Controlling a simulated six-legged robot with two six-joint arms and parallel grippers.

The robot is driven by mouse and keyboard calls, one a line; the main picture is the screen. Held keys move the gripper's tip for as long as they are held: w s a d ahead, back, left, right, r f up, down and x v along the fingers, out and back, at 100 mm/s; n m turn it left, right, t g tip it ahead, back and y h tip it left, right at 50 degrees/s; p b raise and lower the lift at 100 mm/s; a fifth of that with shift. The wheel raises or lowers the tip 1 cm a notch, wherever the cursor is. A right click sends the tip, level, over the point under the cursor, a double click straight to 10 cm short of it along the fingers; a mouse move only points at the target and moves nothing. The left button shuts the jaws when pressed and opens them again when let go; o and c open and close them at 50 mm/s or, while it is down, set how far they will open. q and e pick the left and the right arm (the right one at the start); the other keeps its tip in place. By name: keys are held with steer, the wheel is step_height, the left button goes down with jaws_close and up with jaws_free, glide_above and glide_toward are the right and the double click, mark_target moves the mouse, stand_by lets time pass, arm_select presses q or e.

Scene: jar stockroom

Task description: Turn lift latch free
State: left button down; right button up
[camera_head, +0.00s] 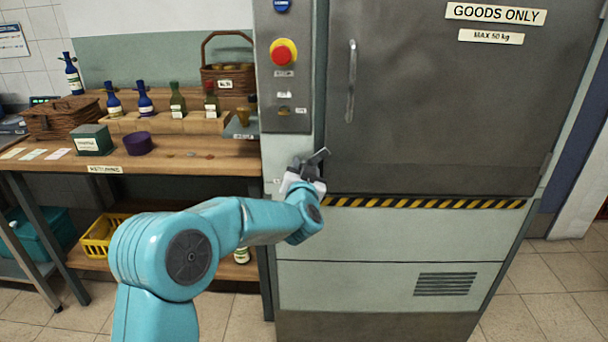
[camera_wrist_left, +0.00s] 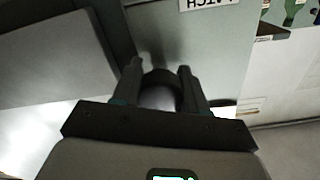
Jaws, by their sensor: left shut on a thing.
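My left gripper (camera_head: 306,170) is at the lower left corner of the grey lift door (camera_head: 435,100), close to the cabinet front. A small dark latch handle (camera_head: 318,157) sticks out beside the fingertips. In the left wrist view the gripper (camera_wrist_left: 160,85) is shut on a dark round latch knob (camera_wrist_left: 158,82), which sits between the two fingers. Part of a label ending in "ATCH" (camera_wrist_left: 208,3) shows upside down above it. The arm and fingers hide some of the latch in the head view. My right gripper is out of view.
A control panel (camera_head: 287,75) with a red button is above the gripper. A wooden bench (camera_head: 190,155) with bottles, baskets and a purple bowl (camera_head: 138,144) stands to the left. A yellow-black strip (camera_head: 425,203) runs under the door. The floor at right is clear.

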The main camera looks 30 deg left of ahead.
arm_select(q)
steer(key=n+b, duration=0.2)
steer(key=n, duration=0.2)
steer(key=n+b, duration=0.2)
steer(key=n, duration=0.2)
steer(key=n+b, duration=0.2)
steer(key=n, duration=0.2)
steer(key=shift+a+r, duration=0.15)
steer(key=shift+r, duration=0.2)
steer(key=shift+n, duration=0.3)
steer(key=shift+a, duration=0.1)
steer(key=c, duration=0.6)
jaws_free()
steer(key=shift+s, duration=0.1)
steer(key=shift+f, duration=0.25)
steer(key=shift+d, duration=0.2)
steer(key=v, duration=1.6)
steer(key=shift+d, duration=0.1)
